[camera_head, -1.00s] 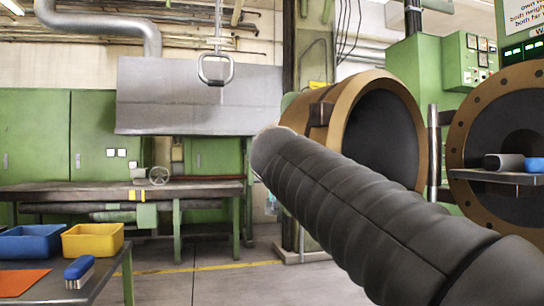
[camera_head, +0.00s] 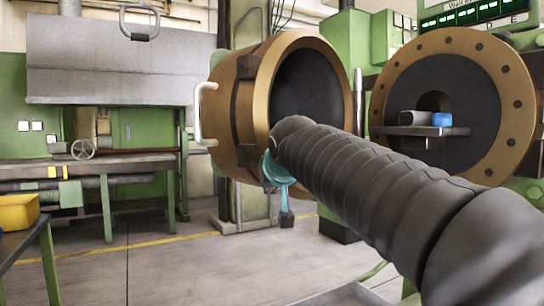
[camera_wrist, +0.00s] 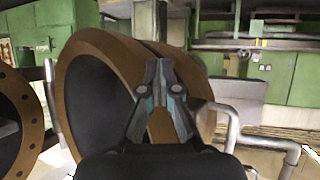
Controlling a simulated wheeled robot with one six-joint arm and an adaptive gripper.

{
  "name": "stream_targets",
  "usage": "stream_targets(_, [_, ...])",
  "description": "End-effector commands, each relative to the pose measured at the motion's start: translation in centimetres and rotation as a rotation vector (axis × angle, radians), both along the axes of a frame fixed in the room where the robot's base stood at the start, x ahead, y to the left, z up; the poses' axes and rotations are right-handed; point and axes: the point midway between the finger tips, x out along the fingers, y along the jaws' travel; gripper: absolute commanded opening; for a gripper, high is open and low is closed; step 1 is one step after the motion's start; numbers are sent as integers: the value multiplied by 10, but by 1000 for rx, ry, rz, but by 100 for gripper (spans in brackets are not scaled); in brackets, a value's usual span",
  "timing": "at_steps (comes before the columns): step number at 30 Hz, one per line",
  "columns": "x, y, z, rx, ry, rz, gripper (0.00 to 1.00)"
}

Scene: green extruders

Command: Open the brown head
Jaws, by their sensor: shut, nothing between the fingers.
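The brown head (camera_head: 255,100) is a thick ring-shaped door with a dark hollow face. It stands swung out to the left of the brown flanged extruder opening (camera_head: 505,75). A pale bar handle (camera_head: 202,115) sticks out on its left side. In the wrist view the head (camera_wrist: 100,48) fills the left and middle, with the handle (camera_wrist: 232,118) to its right. My gripper (camera_wrist: 160,64) is shut and empty in front of the head's rim, left of the handle. Contact with the rim cannot be told. My arm hides part of the head in the head view.
A small shelf (camera_head: 400,130) with a grey and blue item stands before the flange. A green workbench (camera_head: 130,163) is at the back left, and a yellow bin (camera_head: 18,211) on a table at the left edge. Open floor lies between.

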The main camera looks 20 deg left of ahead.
Motion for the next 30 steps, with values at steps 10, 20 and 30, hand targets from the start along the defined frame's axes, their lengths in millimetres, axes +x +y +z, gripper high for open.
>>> stream_targets(10, [2,-53,-16,116,98,180,0])
stream_targets(20, [-18,-93,29,292,-70,454,0])
stream_targets(30, [-41,-123,80,391,-300,604,0])
